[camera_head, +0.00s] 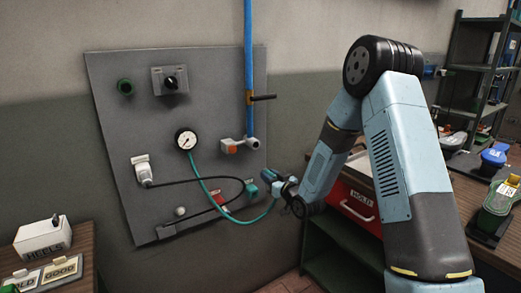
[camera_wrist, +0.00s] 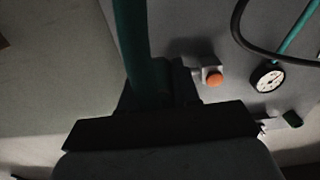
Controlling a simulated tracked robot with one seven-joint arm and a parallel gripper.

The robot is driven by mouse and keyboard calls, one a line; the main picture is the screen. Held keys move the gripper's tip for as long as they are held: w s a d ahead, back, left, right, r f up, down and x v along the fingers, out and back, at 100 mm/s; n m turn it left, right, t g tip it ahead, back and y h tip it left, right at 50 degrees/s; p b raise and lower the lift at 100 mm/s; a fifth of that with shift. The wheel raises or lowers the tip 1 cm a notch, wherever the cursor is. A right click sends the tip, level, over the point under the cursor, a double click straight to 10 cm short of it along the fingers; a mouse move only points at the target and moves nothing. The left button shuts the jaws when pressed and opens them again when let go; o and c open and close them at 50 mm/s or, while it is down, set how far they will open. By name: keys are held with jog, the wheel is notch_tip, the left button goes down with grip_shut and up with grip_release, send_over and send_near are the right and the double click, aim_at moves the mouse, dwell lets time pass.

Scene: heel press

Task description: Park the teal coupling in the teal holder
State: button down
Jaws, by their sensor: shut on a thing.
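My gripper (camera_head: 272,178) is in front of the panel's lower right edge in the head view, shut on the end of the teal hose. The teal hose (camera_head: 207,190) runs from the gauge, loops low and rises to my gripper. The teal coupling itself is mostly hidden by the fingers; in the wrist view a dark teal length (camera_wrist: 137,45) stands up from between them. A small teal block (camera_head: 251,190), seemingly the teal holder, is on the panel just left of my gripper. I cannot make it out in the wrist view.
The grey panel (camera_head: 110,130) carries a gauge (camera_head: 187,139), a red piece (camera_head: 219,198), an orange-ended fitting (camera_head: 231,148) and a black cable (camera_head: 205,180). A blue pipe (camera_head: 248,60) runs above. A red HOLD drawer (camera_head: 352,200) and bench are right of my gripper.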

notch_tip(320, 180, down, 15)
dwell(1.9)
jog(key=shift+x, duration=2.5)
jog(key=shift+x, duration=1.4)
dwell(1.0)
jog(key=c, duration=0.7)
grip_release()
jog(key=shift+c, duration=0.2)
jog(key=shift+f, duration=0.1)
